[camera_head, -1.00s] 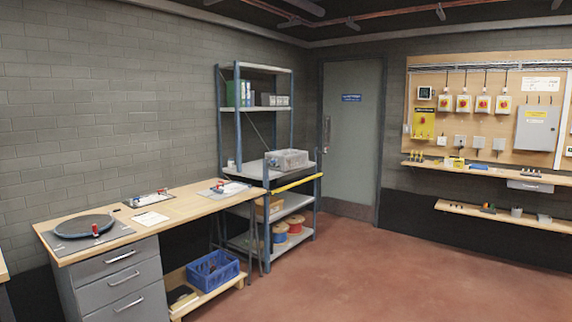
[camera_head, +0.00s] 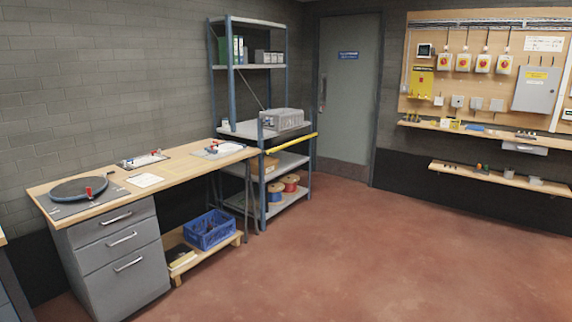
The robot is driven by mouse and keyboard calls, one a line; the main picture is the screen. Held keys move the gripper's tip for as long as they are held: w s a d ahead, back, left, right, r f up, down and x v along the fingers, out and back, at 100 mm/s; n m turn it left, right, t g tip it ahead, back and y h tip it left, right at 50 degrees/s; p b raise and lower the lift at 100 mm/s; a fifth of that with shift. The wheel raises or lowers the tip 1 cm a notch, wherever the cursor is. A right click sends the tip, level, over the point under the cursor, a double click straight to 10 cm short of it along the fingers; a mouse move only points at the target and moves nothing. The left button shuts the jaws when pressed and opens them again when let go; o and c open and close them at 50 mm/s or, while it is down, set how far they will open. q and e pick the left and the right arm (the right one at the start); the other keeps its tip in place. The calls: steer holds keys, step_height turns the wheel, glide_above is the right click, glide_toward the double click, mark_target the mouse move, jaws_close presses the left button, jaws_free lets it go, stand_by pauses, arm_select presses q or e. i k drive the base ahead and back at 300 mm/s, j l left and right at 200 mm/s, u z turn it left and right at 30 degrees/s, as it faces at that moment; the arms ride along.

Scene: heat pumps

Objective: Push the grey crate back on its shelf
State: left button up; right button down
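The grey crate (camera_head: 282,119) sits on the middle shelf (camera_head: 241,130) of the blue and grey shelving unit, towards the shelf's right side. A yellow bar (camera_head: 292,142) runs along the unit's front right edge just below the crate. The crate's contents are too small to tell. Neither of my grippers is in view.
A wooden workbench (camera_head: 190,163) with grey drawers (camera_head: 122,236) stands left of the shelving unit. A blue crate (camera_head: 209,230) sits on a low wooden shelf beneath it. The red floor (camera_head: 340,250) in front is clear. A closed door (camera_head: 347,95) stands to the right.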

mark_target(297, 116)
steer(key=i, duration=4.8)
steer(key=l+z, duration=0.05)
steer(key=l, duration=0.2)
